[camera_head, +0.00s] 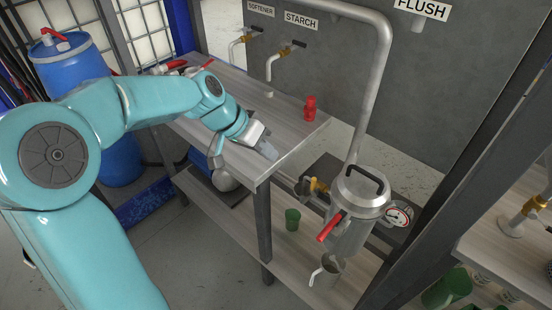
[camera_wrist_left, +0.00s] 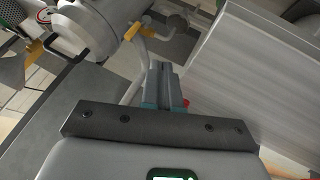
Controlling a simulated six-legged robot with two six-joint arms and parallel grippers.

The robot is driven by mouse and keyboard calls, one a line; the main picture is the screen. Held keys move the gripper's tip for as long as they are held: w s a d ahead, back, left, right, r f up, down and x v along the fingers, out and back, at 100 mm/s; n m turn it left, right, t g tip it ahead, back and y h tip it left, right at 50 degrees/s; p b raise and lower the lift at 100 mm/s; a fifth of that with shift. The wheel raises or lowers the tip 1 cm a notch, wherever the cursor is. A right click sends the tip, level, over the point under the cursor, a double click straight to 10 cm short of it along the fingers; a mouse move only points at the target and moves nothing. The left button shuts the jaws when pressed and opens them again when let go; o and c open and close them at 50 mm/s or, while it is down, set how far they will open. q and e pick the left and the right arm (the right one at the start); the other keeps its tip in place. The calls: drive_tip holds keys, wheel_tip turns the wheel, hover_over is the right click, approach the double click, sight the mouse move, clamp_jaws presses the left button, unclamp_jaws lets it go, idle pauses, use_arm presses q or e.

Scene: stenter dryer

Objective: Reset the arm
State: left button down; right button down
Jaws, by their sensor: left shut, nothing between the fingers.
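My left arm (camera_head: 150,102) reaches in from the left in the head view, bent at the elbow. My left gripper (camera_head: 270,152) hangs above the near edge of the wooden table (camera_head: 240,82). It is shut with nothing in it. In the left wrist view its two fingers (camera_wrist_left: 168,92) lie together. My right gripper shows in neither view.
A red bottle (camera_head: 310,108) stands on the table. A steel pot (camera_head: 358,195) with a red handle stands right of the gripper. A green cup (camera_head: 292,219) is on the lower shelf. A blue barrel (camera_head: 72,68) stands at the left. Taps (camera_head: 275,58) hang on the back panel.

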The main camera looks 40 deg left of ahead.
use_arm(q)
drive_tip(key=s+d+f+n+g, duration=0.1)
drive_tip(key=d+f, duration=0.3)
drive_tip(key=f, duration=0.6)
drive_tip(key=s+d+f+g, duration=0.15)
drive_tip(key=d+f, duration=0.25)
drive_tip(key=f, duration=0.6)
drive_tip(key=s+d+f+n+g, duration=0.1)
drive_tip(key=s+d+f+g, duration=0.1)
drive_tip(key=s+d+f, duration=1)
wheel_tip(320, 180, down, 2)
drive_tip(key=shift+s+d, duration=0.25)
drive_tip(key=shift+s, duration=0.95)
drive_tip(key=shift+g, duration=0.25)
